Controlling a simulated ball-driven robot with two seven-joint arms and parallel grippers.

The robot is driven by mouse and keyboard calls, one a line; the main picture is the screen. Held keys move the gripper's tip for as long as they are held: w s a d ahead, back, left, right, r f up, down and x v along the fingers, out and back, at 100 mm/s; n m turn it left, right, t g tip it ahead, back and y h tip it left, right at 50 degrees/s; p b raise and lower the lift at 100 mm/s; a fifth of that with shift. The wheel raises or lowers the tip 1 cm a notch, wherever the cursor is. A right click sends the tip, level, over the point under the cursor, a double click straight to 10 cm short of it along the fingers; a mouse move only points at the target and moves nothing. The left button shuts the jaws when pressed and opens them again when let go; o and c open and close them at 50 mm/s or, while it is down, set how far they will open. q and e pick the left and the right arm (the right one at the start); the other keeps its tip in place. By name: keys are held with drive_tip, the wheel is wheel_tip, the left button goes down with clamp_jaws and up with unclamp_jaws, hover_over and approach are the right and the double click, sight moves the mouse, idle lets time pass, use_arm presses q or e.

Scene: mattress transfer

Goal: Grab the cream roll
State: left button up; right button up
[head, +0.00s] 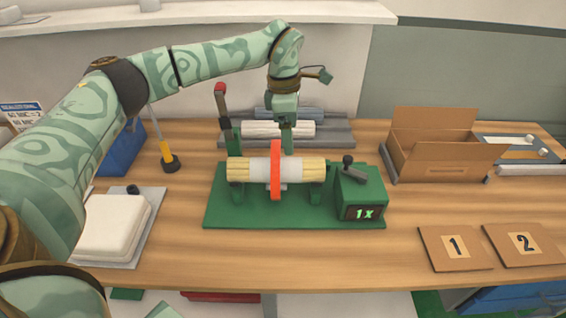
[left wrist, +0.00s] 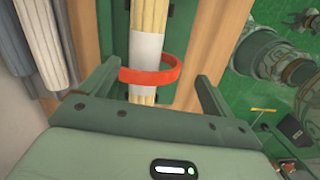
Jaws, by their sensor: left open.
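A cream roll (head: 305,169) with a pale band around its middle lies across supports on a green stand (head: 335,215). A red ring (head: 276,168) stands around its middle. In the left wrist view the roll (left wrist: 150,20) runs away from me, with the red ring (left wrist: 160,70) around it. My left gripper (head: 287,150) points down just behind the roll in the head view. In the left wrist view its open fingers (left wrist: 155,85) stand on either side of the roll's line, with nothing clamped. Whether they touch the ring is unclear. My right gripper is not in view.
A grey rack (head: 335,133) behind holds a whitish roll (head: 262,129) and a grey-blue roll (head: 305,112). A green box with a lever (head: 360,190) stands right of the roll. An open cardboard box (head: 440,155) is at right. A cream pad (head: 112,225) lies left.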

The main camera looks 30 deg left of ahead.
use_arm(q)
drive_tip(key=r+n+y, duration=0.1)
drive_tip(key=r, duration=0.1)
hover_over(276, 161)
wheel_tip(276, 161, down, 10)
drive_tip(key=b, duration=0.2)
drive_tip(key=shift+r+b, duration=0.15)
drive_tip(key=shift+b, duration=0.2)
wheel_tip(276, 161, down, 6)
drive_tip(key=shift+f+b, duration=0.15)
drive_tip(key=shift+b, duration=0.8)
drive_tip(key=c, duration=1.3)
